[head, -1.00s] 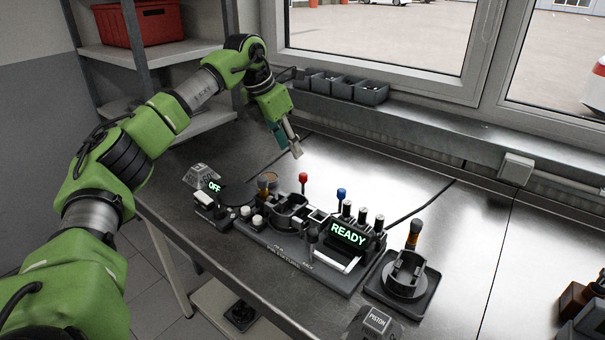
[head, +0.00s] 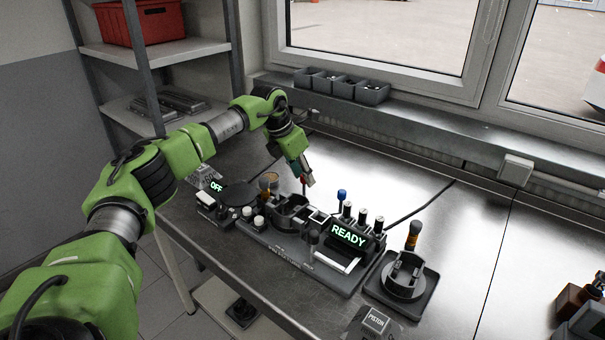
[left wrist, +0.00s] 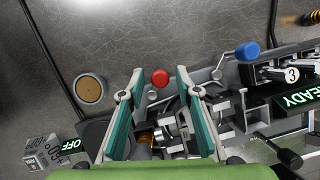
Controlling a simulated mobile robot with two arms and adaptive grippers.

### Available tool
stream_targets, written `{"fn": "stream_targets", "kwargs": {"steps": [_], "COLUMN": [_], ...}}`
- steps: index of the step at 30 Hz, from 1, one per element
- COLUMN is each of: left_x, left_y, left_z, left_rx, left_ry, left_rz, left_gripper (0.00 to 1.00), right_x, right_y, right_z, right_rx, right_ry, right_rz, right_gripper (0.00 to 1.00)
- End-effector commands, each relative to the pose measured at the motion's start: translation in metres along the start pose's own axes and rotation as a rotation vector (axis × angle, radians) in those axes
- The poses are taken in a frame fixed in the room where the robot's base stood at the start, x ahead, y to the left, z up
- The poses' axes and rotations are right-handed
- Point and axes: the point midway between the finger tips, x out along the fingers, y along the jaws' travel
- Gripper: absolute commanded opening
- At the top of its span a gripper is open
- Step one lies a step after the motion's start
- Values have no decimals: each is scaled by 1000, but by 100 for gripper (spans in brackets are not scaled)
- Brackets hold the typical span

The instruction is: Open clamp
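My left gripper (head: 307,180) hangs above the bench fixture, pointing down. In the left wrist view its two teal fingers (left wrist: 155,84) are spread open. A red knob (left wrist: 160,78) shows between the fingertips, touching neither in the picture; I cannot tell its height relative to them. In the head view the red knob is largely hidden behind the gripper. A blue-knobbed lever (head: 342,194) stands to the right; its knob also shows in the left wrist view (left wrist: 247,51). The dark clamp fixture (head: 291,212) sits below the gripper. My right gripper is out of view.
A READY display (head: 348,235) with several black-topped posts stands right of the fixture. An OFF display (head: 216,187) and a round dark plate (head: 238,194) lie left. A tray with a round holder (head: 405,278) stands right. The bench behind is clear.

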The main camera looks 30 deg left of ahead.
Motion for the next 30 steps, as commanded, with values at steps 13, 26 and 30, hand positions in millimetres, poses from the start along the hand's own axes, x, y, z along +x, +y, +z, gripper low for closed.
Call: {"fn": "stream_targets", "kwargs": {"steps": [13,26,30], "left_x": [0,1,1], "left_y": [0,8,13], "left_z": [1,5,6], "left_rx": [-17,-255,-378], "left_ry": [0,-1,-1], "left_rz": [7,106,157], "left_gripper": [0,0,0], "right_x": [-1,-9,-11], "right_y": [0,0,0], "right_z": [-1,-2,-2], "right_rx": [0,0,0], "right_ry": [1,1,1], "right_rz": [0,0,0], "right_gripper": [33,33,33]}}
